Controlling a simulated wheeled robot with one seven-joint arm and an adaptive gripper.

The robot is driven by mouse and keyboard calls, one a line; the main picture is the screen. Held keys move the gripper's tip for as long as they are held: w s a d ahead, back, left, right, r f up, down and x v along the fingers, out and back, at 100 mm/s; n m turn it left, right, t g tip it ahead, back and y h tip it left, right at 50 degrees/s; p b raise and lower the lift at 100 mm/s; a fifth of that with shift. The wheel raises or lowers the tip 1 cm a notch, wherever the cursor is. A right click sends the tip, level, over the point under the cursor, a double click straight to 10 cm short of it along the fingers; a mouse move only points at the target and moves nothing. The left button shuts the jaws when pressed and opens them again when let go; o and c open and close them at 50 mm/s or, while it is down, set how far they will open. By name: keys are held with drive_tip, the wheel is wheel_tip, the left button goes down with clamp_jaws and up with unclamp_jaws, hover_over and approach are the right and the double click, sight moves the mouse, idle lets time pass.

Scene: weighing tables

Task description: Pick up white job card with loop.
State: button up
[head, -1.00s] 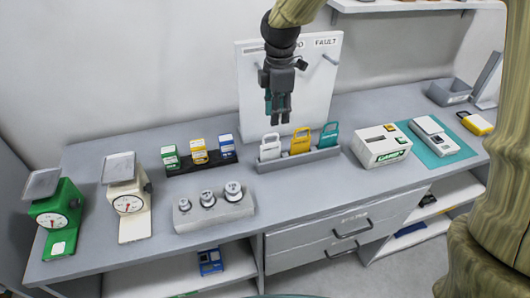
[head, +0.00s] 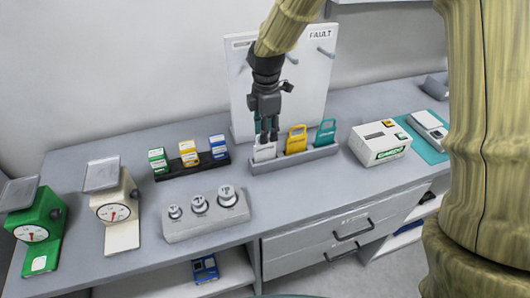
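The white job card (head: 264,153) stands in the left slot of a grey card holder (head: 300,159) on the table. Its upper loop is hidden behind my gripper. My gripper (head: 267,138) points down right at the top of the white card, with its fingertips overlapping the loop area. I cannot tell whether the fingers are closed on the loop or only around it. A yellow card (head: 297,140) and a teal card (head: 326,132) with loops stand in the same holder to the right.
A white board (head: 300,65) with pegs stands behind the holder. A rack of small boxes (head: 189,153) and a weight block (head: 204,215) sit to the left, with green (head: 38,225) and cream (head: 113,210) scales beyond. A white box (head: 380,142) stands right.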

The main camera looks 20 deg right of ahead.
sight(265, 151)
drive_tip(key=shift+a+f+p, duration=0.15)
drive_tip(key=shift+f+p, duration=0.95)
drive_tip(key=shift+f, duration=1.55)
clamp_jaws()
